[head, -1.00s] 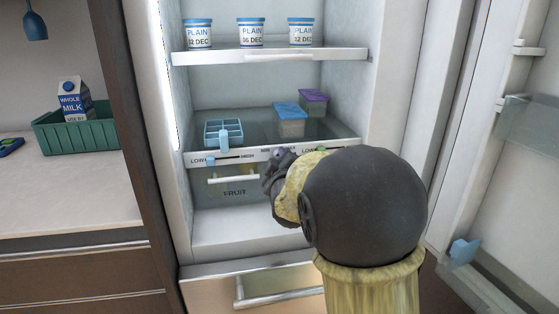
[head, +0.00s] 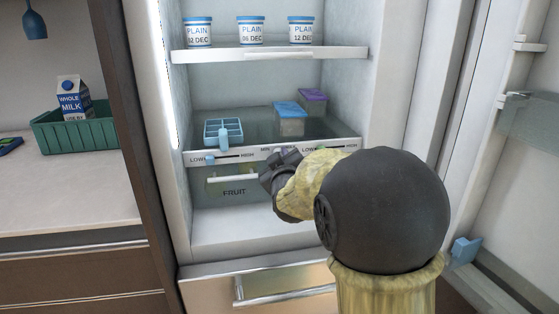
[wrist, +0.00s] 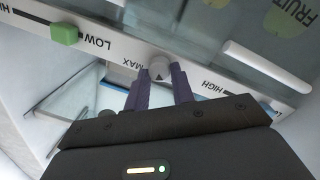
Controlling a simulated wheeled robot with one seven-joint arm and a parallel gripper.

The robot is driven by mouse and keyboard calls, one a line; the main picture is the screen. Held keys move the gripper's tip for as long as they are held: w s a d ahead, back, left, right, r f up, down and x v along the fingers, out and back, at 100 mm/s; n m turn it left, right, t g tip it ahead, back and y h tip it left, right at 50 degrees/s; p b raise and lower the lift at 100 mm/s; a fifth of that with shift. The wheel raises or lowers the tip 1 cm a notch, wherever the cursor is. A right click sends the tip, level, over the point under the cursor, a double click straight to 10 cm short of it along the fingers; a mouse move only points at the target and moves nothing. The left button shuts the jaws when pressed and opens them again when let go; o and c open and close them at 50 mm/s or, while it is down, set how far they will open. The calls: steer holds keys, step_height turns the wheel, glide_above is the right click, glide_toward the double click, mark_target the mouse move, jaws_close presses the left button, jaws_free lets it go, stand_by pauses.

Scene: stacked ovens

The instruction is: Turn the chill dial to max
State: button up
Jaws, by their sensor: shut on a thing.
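The chill dial is a small round light-grey knob (wrist: 159,66) on the white control strip (wrist: 105,43). It carries a small dark mark, and the word MAX is printed beside it. My gripper (wrist: 160,76) has its purple fingers shut on the knob from both sides. In the head view my gripper (head: 274,168) is at the middle of the strip along the shelf's front edge, and my arm comes in from the right. The knob is mostly hidden there.
On the strip, a blue slider (head: 210,160) is left of the dial and a green slider (wrist: 64,33) is on its other side. A FRUIT drawer (head: 234,191) is below. A blue tray (head: 223,132) and lidded boxes (head: 291,120) stand above. The fridge door is open at right.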

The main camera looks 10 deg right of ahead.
steer(key=m+b, duration=0.1)
steer(key=m, duration=0.3)
steer(key=m+y+b, duration=0.1)
steer(key=m+b, duration=0.1)
steer(key=m, duration=0.2)
steer(key=m+b, duration=0.2)
steer(key=m, duration=0.2)
steer(key=shift+d+f+m+g+y, duration=0.15)
steer(key=shift+d+m+g+y, duration=0.1)
steer(key=shift+m+g+y, duration=0.05)
stand_by(0.4)
steer(key=o, duration=1)
steer(key=shift+w, duration=0.1)
